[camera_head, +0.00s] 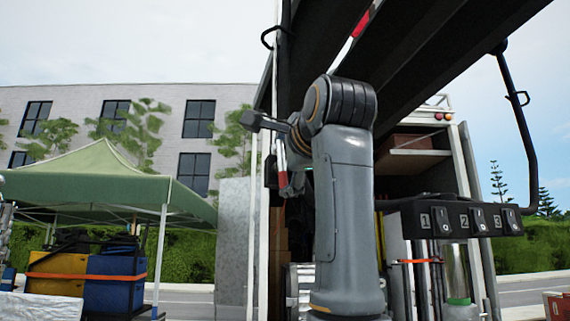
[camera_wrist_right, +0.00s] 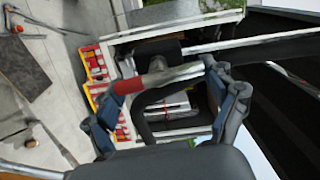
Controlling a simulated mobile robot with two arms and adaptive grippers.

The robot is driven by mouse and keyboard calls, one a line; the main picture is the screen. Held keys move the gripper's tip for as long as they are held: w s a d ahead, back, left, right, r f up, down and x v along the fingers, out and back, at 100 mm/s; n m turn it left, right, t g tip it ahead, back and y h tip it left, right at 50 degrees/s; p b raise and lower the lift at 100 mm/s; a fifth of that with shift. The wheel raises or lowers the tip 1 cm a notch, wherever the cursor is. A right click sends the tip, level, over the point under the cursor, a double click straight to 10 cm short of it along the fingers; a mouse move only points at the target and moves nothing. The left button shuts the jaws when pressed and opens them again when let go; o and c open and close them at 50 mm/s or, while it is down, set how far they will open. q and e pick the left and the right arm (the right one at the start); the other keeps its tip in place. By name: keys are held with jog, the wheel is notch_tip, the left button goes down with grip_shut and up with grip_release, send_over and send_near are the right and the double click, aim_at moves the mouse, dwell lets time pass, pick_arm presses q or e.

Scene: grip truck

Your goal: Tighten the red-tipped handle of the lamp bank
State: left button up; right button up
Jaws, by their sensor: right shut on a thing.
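The red-tipped handle (camera_wrist_right: 175,75) is a pale metal bar with a red end in the right wrist view. It lies across the space between the two fingers of my right gripper (camera_wrist_right: 163,90), which is shut on it. In the head view my right gripper (camera_head: 291,187) is small and partly hidden behind my own arm. A red and white piece (camera_head: 281,178) shows right beside it. Large dark panels (camera_head: 430,50), which look like the lamp bank, slant overhead at the upper right. My left gripper is not in view.
The open truck (camera_head: 465,190) stands behind my arm, with a shelf inside. A black box numbered 1, 2, 3 (camera_head: 450,221) is at right. A green canopy (camera_head: 105,180) and blue and yellow crates (camera_head: 110,277) stand at left. A black bent bar (camera_head: 520,130) hangs at right.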

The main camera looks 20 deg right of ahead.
jog(key=o, duration=1)
jog(key=shift+s, duration=0.15)
jog(key=s, duration=1.1)
jog(key=shift+s+a, duration=0.2)
jog(key=shift+s, duration=0.1)
